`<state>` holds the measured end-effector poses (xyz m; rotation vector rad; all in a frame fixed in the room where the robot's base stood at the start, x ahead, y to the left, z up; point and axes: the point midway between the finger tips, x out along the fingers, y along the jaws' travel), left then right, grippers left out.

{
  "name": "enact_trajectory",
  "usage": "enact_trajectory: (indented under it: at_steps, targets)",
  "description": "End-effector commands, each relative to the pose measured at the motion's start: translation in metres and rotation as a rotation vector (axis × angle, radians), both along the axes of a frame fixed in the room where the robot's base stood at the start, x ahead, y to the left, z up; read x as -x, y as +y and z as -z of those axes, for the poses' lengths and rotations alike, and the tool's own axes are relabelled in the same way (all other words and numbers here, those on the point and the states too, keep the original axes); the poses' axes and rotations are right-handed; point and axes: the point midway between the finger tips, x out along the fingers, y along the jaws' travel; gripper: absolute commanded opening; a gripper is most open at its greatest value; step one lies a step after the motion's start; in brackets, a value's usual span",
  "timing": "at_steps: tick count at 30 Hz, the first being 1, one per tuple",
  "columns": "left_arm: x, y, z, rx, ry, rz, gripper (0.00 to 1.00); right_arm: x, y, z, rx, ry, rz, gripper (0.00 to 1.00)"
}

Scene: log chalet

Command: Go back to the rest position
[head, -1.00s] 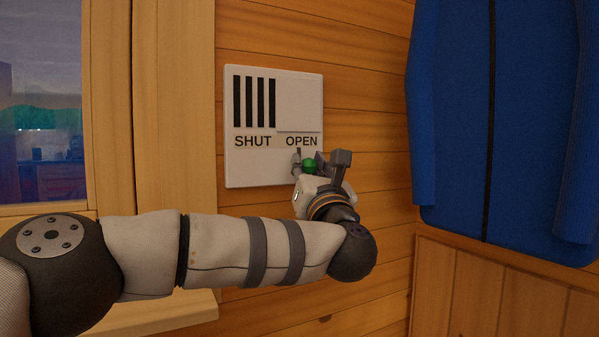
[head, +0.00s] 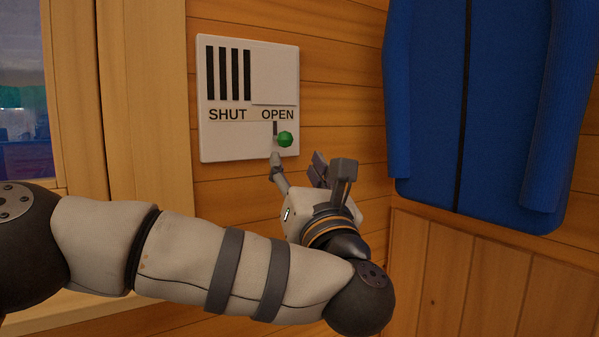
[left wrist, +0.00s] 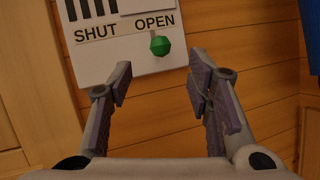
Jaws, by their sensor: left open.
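A white vent panel (head: 220,142) is fixed to the log wall, with black slots on its left and the words SHUT and OPEN. Its green knob (head: 285,139) sits under OPEN, at the right end. My left gripper (head: 308,164) is open and empty, below and in front of the knob, apart from it. In the left wrist view the panel (left wrist: 120,58) and the green knob (left wrist: 160,45) show beyond the spread fingers (left wrist: 162,88), with nothing between them. My right gripper is not in view.
A blue jacket (head: 510,110) hangs on the wall to the right. A window with a wooden frame (head: 118,100) is at the left, with a sill (head: 70,312) below it. Bare wall planks (head: 340,75) lie between panel and jacket.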

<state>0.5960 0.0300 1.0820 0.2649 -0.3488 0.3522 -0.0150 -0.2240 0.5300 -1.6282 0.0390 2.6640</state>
Motion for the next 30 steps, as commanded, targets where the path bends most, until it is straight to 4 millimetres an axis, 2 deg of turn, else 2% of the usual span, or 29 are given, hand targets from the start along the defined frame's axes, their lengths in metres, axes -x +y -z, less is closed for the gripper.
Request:
enact_trajectory:
  at_steps: [4, 13, 14, 16, 17, 20, 21, 23, 24, 26, 27, 29, 30]
  targets:
    - [0.014, -0.004, 0.006, 0.0, 0.0, 0.001, 0.46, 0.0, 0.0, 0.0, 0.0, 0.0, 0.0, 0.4]
    - [0.016, -0.005, 0.008, -0.006, 0.003, 0.0, 0.46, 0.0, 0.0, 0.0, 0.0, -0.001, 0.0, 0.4]
    - [0.015, -0.007, 0.011, -0.022, 0.013, 0.005, 0.46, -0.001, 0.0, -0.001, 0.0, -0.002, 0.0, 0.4]
    - [0.013, -0.017, 0.032, -0.127, 0.069, 0.032, 0.46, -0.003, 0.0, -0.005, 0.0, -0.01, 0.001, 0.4]
    - [0.013, -0.023, 0.047, -0.203, 0.108, 0.05, 0.46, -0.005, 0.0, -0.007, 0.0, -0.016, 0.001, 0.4]
    - [0.02, -0.045, 0.123, -0.543, 0.277, 0.148, 0.46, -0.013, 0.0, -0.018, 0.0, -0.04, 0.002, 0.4]
    - [0.028, -0.051, 0.158, -0.687, 0.346, 0.197, 0.46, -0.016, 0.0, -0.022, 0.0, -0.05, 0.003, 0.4]
    - [0.045, -0.055, 0.209, -0.894, 0.438, 0.273, 0.46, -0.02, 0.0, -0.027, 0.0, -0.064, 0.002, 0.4]
    - [0.059, -0.055, 0.242, -1.027, 0.496, 0.33, 0.46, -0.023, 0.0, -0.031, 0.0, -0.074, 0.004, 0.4]
    - [0.086, -0.05, 0.289, -1.215, 0.572, 0.422, 0.46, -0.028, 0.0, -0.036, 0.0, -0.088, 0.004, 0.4]
    - [0.106, -0.044, 0.319, -1.336, 0.618, 0.488, 0.46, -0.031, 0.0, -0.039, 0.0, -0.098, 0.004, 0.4]
    - [0.14, -0.032, 0.359, -1.507, 0.678, 0.595, 0.46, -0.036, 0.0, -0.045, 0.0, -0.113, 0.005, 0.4]
    - [0.164, -0.021, 0.384, -1.616, 0.712, 0.671, 0.46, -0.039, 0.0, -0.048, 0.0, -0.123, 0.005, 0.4]
